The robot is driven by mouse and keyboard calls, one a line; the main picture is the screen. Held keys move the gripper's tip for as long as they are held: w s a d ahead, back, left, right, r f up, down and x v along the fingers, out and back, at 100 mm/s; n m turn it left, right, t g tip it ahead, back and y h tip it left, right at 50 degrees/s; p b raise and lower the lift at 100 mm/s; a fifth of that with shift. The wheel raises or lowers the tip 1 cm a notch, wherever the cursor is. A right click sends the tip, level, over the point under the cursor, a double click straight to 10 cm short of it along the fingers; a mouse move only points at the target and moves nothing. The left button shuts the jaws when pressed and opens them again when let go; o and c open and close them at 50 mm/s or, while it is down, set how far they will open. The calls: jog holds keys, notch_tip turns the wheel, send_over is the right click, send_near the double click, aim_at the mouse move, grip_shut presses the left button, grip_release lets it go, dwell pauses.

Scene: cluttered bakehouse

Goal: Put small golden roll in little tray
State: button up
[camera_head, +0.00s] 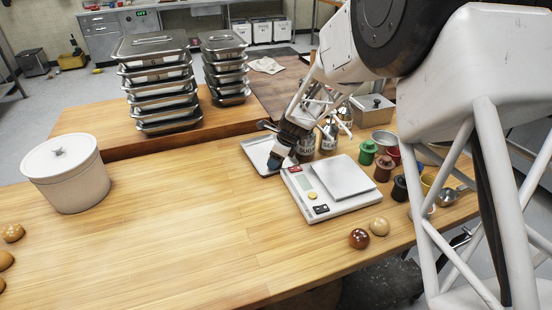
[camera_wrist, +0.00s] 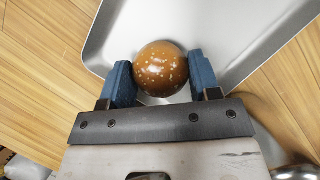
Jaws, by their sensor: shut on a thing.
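A small round golden-brown roll (camera_wrist: 161,68) with pale flecks sits between the blue fingertips of my gripper (camera_wrist: 160,82) in the wrist view. My gripper is shut on it, with a finger on each side. The little grey metal tray (camera_wrist: 240,40) lies behind and below the roll in that view; whether the roll touches it I cannot tell. In the head view my gripper (camera_head: 278,160) points down at the right part of the tray (camera_head: 255,152), left of the scale. The held roll is hidden there.
A white kitchen scale (camera_head: 335,188) stands right of the tray. Jars (camera_head: 304,149) and coloured pots (camera_head: 367,152) stand close behind and right. A dark roll (camera_head: 359,238) and a pale roll (camera_head: 379,226) lie in front. A white lidded tub (camera_head: 68,178) stands left; the table's middle is clear.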

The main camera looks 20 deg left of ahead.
jog(key=shift+f, duration=0.1)
jog(key=o, duration=0.5)
jog(key=shift+c, duration=0.2)
jog(key=v, duration=1.2)
dwell(0.6)
jog(key=shift+d, duration=0.15)
